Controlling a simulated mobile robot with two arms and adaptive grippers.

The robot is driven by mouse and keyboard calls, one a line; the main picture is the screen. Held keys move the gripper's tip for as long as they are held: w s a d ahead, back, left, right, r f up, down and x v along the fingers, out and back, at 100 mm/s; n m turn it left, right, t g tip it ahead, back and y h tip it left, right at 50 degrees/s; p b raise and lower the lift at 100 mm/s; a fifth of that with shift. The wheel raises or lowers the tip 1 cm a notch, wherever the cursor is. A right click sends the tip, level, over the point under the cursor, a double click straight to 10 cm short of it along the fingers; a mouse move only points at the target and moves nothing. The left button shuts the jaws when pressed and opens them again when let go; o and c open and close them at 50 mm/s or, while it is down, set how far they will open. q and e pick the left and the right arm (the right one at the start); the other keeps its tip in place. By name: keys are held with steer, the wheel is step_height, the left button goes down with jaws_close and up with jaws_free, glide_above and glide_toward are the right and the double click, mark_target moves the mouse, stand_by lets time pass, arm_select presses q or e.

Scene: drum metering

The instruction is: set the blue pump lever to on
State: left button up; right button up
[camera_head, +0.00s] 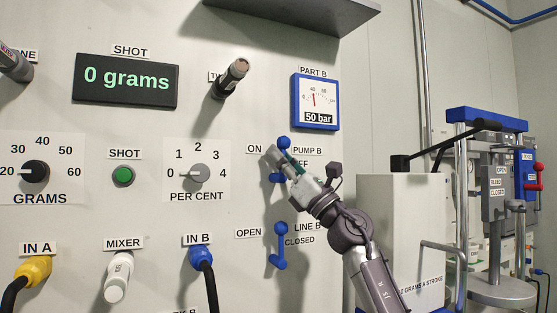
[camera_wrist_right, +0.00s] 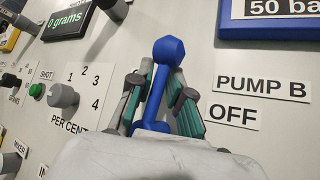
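The blue pump lever (camera_head: 284,143) is on the wall panel beside the PUMP B label, with ON printed to its left and OFF to its right. It points upward, knob at the top. In the right wrist view the lever (camera_wrist_right: 168,52) rises between the two teal-padded fingers of my right gripper (camera_wrist_right: 160,103). The fingers stand apart on either side of the shaft, with some gap visible. In the head view my right gripper (camera_head: 279,162) reaches up from the lower right and covers part of the lever. My left gripper is not in view.
A second blue lever (camera_head: 281,245), at LINE B, is just below. A blue-framed gauge (camera_head: 315,102) reading 50 bar is above. A PER CENT dial (camera_head: 199,174) and a green button (camera_head: 123,176) are to the left. A pale box (camera_head: 402,225) stands right of my arm.

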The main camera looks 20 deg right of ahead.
steer(key=shift+o, duration=1)
steer(key=shift+s+d+r+y, duration=0.1)
steer(key=shift+s+r+y, duration=0.1)
steer(key=shift+r+y, duration=0.15)
steer(key=shift+s, duration=0.1)
steer(key=shift+f, duration=0.2)
steer(key=shift+s+f, duration=0.1)
steer(key=shift+f, duration=0.1)
steer(key=v, duration=1.1)
steer(key=shift+s+d, duration=0.15)
steer(key=shift+s, duration=0.1)
